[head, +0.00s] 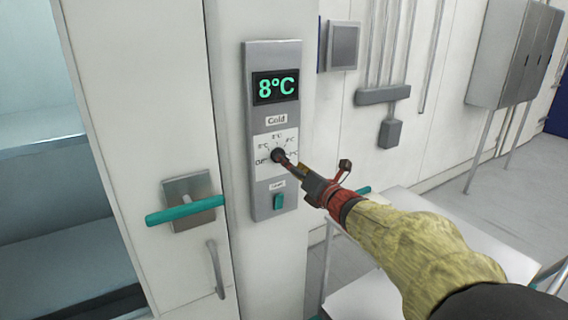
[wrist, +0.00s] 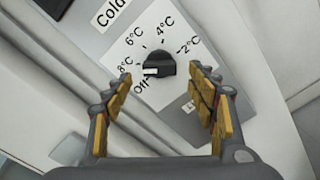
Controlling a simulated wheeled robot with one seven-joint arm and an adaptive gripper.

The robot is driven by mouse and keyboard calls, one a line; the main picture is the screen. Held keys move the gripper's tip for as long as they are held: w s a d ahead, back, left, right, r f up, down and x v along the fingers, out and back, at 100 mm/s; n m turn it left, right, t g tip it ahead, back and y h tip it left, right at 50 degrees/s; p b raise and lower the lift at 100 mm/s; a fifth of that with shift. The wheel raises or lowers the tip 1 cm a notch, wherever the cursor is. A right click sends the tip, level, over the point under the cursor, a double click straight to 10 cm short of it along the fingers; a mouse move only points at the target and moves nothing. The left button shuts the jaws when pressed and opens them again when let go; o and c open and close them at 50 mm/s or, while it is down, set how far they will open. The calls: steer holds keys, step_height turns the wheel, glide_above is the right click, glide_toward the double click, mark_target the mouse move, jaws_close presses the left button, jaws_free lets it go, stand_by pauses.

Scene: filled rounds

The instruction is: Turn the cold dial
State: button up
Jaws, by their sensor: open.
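The cold dial is a small black knob (head: 278,155) on a white scale plate, on a grey control panel (head: 262,215) marked "Cold". In the wrist view the knob (wrist: 155,67) is ringed by Off, 8°C, 6°C, 4°C and 2°C. Its pale mark points left, between Off and 8°C. The green display (head: 276,87) above reads 8°C. My gripper (head: 287,162) is at the dial in the head view. In the wrist view my gripper (wrist: 162,82) is open, its yellow-padded fingers on either side of the knob, apart from it.
A teal switch (head: 278,201) sits low on the panel. A teal door handle (head: 185,210) juts out to the left, near open shelving (head: 60,140). Grey wall boxes (head: 515,55) and a white table (head: 365,297) are to the right.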

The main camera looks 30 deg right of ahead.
steer(key=shift+w+a+b, duration=0.1)
steer(key=shift+w+b, duration=0.25)
steer(key=shift+w, duration=1.7)
steer(key=shift+c, duration=0.3)
steer(key=c, duration=1.1)
